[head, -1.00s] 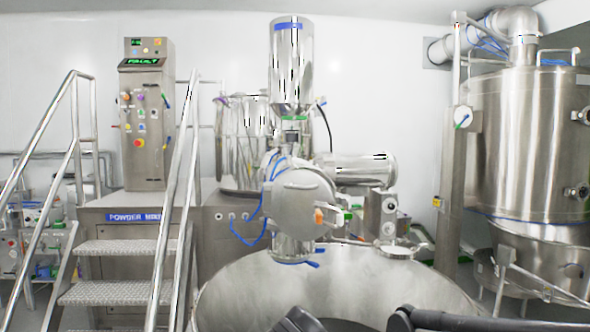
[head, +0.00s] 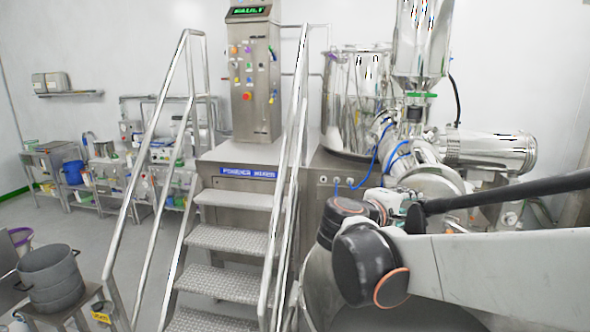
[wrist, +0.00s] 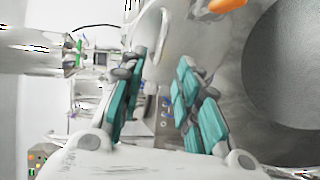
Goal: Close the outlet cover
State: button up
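The round metal outlet cover (head: 440,182) shows on the mixer's discharge housing in the head view, right of centre. My arm hides its lower part, so I cannot tell how far it stands open. In the wrist view, my gripper (wrist: 161,65) has its two teal-padded fingers apart, with nothing held between them. A brushed metal surface (wrist: 228,50) with an orange piece (wrist: 228,5) lies beyond the right finger. It appears to be part of the outlet assembly. A dark grey round area (wrist: 290,75) is beside it; I cannot tell whether it is an opening.
Metal steps (head: 228,239) with handrails (head: 285,170) stand left of the outlet. The control panel (head: 253,75) reads FAULT. A horizontal metal cylinder (head: 490,150) is at the right. A grey pot (head: 52,282) sits at lower left. The left floor is mostly open.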

jog(key=x, duration=1.3)
jog(key=shift+f, duration=0.1)
jog(key=shift+c, duration=0.5)
grip_shut()
